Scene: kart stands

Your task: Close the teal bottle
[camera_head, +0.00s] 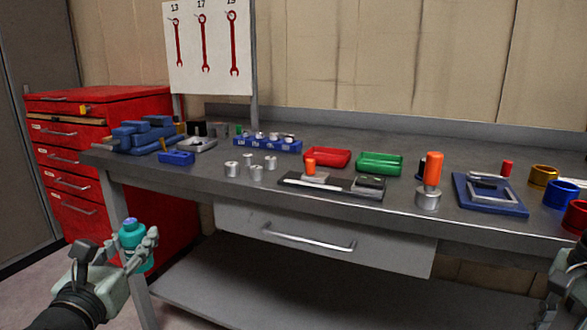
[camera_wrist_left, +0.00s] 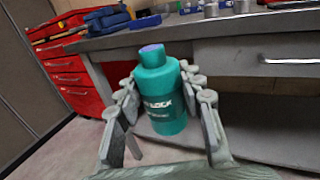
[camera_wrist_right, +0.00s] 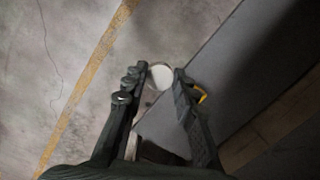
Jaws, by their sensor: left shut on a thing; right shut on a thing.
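The teal bottle (camera_head: 134,245) is held upright in my left gripper (camera_head: 138,250), in front of the workbench's left end. I cannot tell whether that top is an opening. My right gripper (camera_wrist_right: 160,76) is shut on a small round whitish thing (camera_wrist_right: 160,77), which may be a cap, above the floor. In the head view my right gripper is partly cut off at the right edge, far from the bottle.
The grey workbench (camera_head: 200,186) holds blue, red (camera_head: 327,157) and green trays (camera_head: 380,163), metal cylinders, an orange-topped part (camera_head: 433,170) and coloured rings. A drawer (camera_head: 330,243) sits under its front edge. A red cabinet (camera_head: 70,205) stands at left. Air between the grippers looks free.

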